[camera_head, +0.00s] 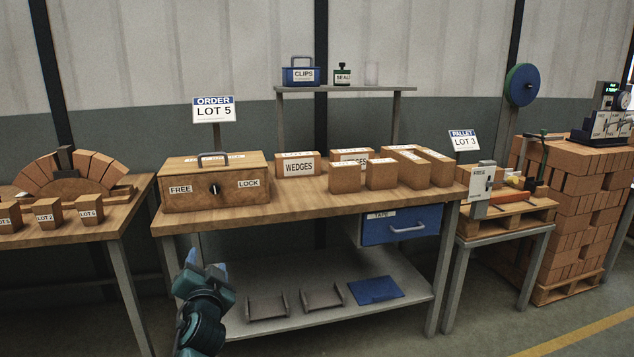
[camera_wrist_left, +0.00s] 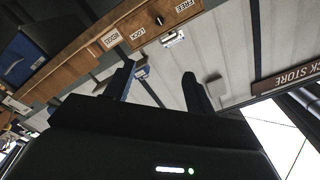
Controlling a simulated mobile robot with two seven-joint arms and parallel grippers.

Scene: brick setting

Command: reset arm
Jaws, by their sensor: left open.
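My left arm comes in at the bottom of the head view. Its gripper (camera_head: 190,264) is raised in front of the workbench (camera_head: 300,208), below the left end of the top. In the left wrist view the two dark fingers of my left gripper (camera_wrist_left: 158,70) stand apart with nothing held between them. That view is tilted and shows the wooden box with FREE and LOCK labels beyond the fingers. My right gripper is in neither view.
The wooden box (camera_head: 215,183), the WEDGES box (camera_head: 298,164) and several brown blocks stand on the bench. A blue TAPE drawer (camera_head: 400,226) hangs below. The lower shelf holds metal brackets and a blue mat (camera_head: 375,290). Another table (camera_head: 125,205) is at left.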

